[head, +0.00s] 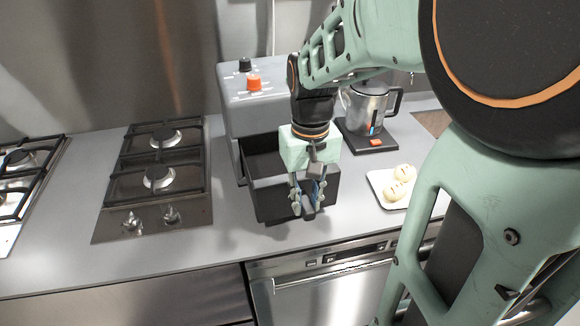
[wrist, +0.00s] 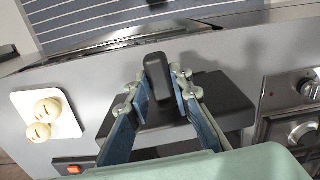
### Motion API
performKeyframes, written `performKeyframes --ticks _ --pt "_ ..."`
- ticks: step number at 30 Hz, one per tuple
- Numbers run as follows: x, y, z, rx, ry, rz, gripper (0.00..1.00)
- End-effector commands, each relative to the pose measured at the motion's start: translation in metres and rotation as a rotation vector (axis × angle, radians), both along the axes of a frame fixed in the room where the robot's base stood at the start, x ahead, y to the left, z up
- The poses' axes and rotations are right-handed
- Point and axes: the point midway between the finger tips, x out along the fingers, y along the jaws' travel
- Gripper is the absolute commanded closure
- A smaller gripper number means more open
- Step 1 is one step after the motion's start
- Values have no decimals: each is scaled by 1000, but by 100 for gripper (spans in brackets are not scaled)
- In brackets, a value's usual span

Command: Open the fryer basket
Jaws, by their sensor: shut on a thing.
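The fryer (head: 268,98) is a grey box with a black knob and an orange knob on its top. Its black basket (head: 270,206) stands out from the front over the counter, and its dark inside partly shows. My gripper (head: 307,195) is shut on the basket's handle (head: 309,213) at the front. In the wrist view the black handle (wrist: 157,72) sits between the two fingers, with the dark basket (wrist: 222,98) around it. My gripper and arm hide part of the basket and fryer.
A white plate (head: 376,182) with pale buns (head: 397,190) and a metal jug (head: 368,103) on a black base are at right. A gas hob (head: 150,190) is at left. The counter edge lies just in front of the basket.

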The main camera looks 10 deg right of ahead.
Motion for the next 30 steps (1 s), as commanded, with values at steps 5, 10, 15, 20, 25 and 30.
performKeyframes --ticks 5,10,15,20,25,30 --pt "-3 0 1 0 -1 0 100" --pt "-3 0 1 0 -1 -1 100" --pt "-2 0 1 0 -1 -1 64" --pt "-2 0 0 0 -1 -1 62" --pt "-1 0 0 1 -1 0 62" --pt "13 1 0 1 0 1 62"
